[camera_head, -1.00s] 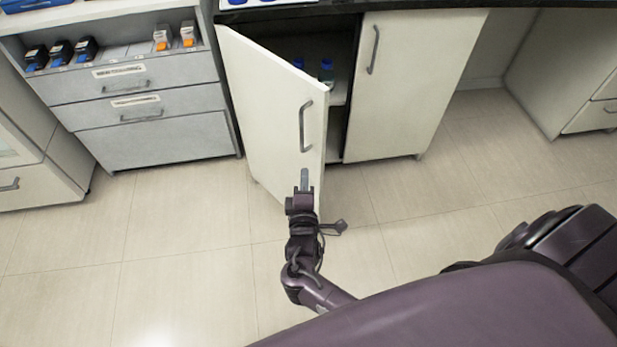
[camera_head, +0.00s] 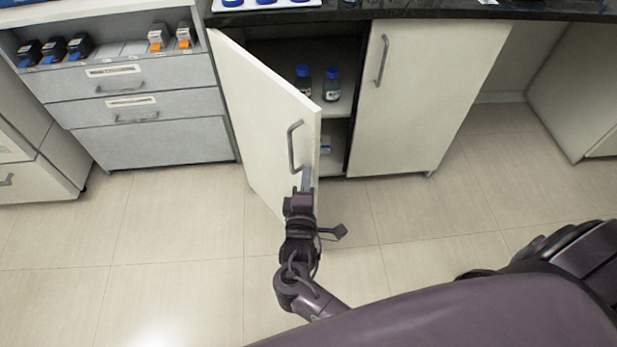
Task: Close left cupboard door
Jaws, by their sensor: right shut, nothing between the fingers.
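The left cupboard door (camera_head: 262,120) is white and stands ajar, swung out toward me, with a vertical metal handle (camera_head: 295,147) near its free edge. The cupboard interior shows to the right of it. My right gripper (camera_head: 307,180) is shut and empty. It points up in the picture at the lower part of the door's free edge, just below the handle. It overlaps the door in this view; I cannot tell whether it touches. My left gripper is not in view.
The right cupboard door (camera_head: 422,95) is closed. Blue-capped bottles (camera_head: 331,85) stand on the shelf inside. A grey drawer unit (camera_head: 150,145) stands to the left. A dark countertop (camera_head: 440,14) runs above. The tiled floor (camera_head: 180,225) in front is clear.

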